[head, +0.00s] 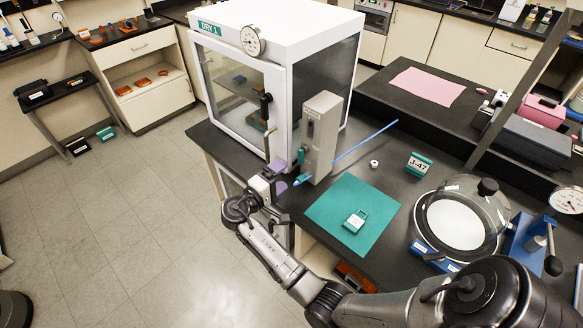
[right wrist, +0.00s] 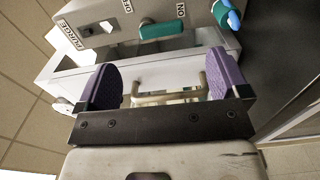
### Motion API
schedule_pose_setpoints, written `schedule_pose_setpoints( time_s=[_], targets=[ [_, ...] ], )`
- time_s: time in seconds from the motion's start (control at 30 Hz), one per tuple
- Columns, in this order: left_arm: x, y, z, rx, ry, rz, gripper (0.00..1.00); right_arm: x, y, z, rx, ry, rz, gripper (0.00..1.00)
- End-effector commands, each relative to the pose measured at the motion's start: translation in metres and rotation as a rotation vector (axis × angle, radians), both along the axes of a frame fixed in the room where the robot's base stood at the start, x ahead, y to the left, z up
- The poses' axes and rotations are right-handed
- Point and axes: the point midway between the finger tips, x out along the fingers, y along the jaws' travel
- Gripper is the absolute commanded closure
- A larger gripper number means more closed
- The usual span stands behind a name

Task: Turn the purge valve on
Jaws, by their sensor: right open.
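The purge valve is on a tall grey box (head: 321,130) at the front corner of the white dry cabinet. Its teal lever (head: 301,157) hangs on the box's face. In the right wrist view the lever (right wrist: 162,30) lies across the panel (right wrist: 95,30), near upside-down PURGE, OFF and ON labels; its end lies near ON. I cannot tell its exact setting. My right gripper (head: 280,176) is open, with purple pads apart, just in front of the box. In the right wrist view the lever is beyond the gripper (right wrist: 166,82), apart from the pads. My left gripper is not in view.
A blue tube (head: 362,138) runs past the box, its thick end (right wrist: 228,14) beside the panel. The cabinet (head: 275,35) stands behind. A teal mat (head: 335,205) with a small teal case (head: 355,221) and a glass dome (head: 455,220) lie to the right.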

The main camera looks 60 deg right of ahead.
Motion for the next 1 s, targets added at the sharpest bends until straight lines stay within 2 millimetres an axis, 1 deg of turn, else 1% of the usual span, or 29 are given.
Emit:
schedule_pose_setpoints(
  time_s=[0.03, 0.1, 0.2, 0.4, 0.57, 1.0],
  targets=[
    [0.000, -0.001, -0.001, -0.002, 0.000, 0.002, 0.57, 0.002, 0.009, -0.001, 0.003, 0.000, 0.002, 0.06],
    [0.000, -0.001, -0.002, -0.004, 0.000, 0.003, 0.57, 0.003, 0.021, 0.000, 0.002, -0.001, 0.001, 0.06],
    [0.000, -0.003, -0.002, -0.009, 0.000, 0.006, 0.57, 0.005, 0.033, 0.000, 0.002, -0.001, 0.001, 0.06],
    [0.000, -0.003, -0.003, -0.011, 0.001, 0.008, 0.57, 0.007, 0.048, 0.000, 0.001, -0.002, 0.000, 0.06],
    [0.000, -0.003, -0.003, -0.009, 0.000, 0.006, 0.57, 0.008, 0.052, 0.000, 0.000, -0.002, 0.000, 0.06],
    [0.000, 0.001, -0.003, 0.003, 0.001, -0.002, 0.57, 0.008, 0.052, 0.000, 0.000, -0.001, 0.000, 0.06]
  ],
)
